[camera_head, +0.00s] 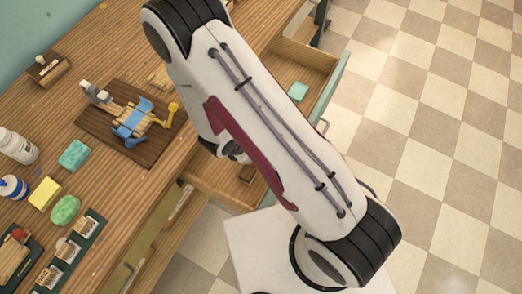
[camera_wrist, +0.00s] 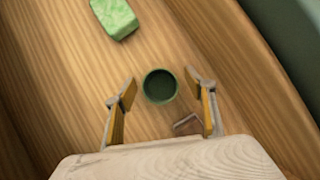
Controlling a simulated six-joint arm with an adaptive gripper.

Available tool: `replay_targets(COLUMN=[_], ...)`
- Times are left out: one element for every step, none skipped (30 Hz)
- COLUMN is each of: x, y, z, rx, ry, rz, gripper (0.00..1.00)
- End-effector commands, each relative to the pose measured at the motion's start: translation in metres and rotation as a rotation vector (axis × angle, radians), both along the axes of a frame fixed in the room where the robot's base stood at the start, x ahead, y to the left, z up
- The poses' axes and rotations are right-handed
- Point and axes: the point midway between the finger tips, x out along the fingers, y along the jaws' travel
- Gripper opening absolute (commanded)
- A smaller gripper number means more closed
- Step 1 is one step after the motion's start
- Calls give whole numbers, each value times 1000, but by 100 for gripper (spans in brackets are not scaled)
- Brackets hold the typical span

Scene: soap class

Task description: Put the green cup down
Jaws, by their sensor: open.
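The green cup (camera_wrist: 160,86) stands in the wrist view on a wooden surface with raised sides, which looks like the inside of a drawer. I look down into its dark round opening. My gripper (camera_wrist: 160,90) is open, with one finger to the left of the cup and one to the right. A visible gap separates each finger from the cup. In the head view my arm covers the cup, and I cannot make out the fingertips there.
A pale green block (camera_wrist: 115,17) lies beyond the cup, and a small brown block (camera_wrist: 186,124) lies by the right finger. The drawer's curved side wall (camera_wrist: 262,66) rises at right. Soaps, including a yellow one (camera_head: 45,193), and bottles crowd the bench's left.

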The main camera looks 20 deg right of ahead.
Motion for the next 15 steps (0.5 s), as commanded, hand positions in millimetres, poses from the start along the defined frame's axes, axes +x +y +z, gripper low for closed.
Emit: replay_targets(x=[0, 0, 0, 0, 0, 0, 0, 0, 0, 0, 0, 0, 0, 0, 0], y=[0, 0, 0, 0, 0, 0, 0, 0, 0, 0, 0, 0, 0, 0, 0], z=[0, 0, 0, 0, 0, 0, 0, 0, 0, 0, 0, 0, 0, 0, 0], rx=[0, 0, 0, 0, 0, 0, 0, 0, 0, 0, 0, 0, 0, 0, 0], ry=[0, 0, 0, 0, 0, 0, 0, 0, 0, 0, 0, 0, 0, 0, 0], rz=[0, 0, 0, 0, 0, 0, 0, 0, 0, 0, 0, 0, 0, 0, 0], gripper=[55, 52, 42, 34, 26, 20, 20, 20, 20, 20, 17, 17, 17, 17, 17])
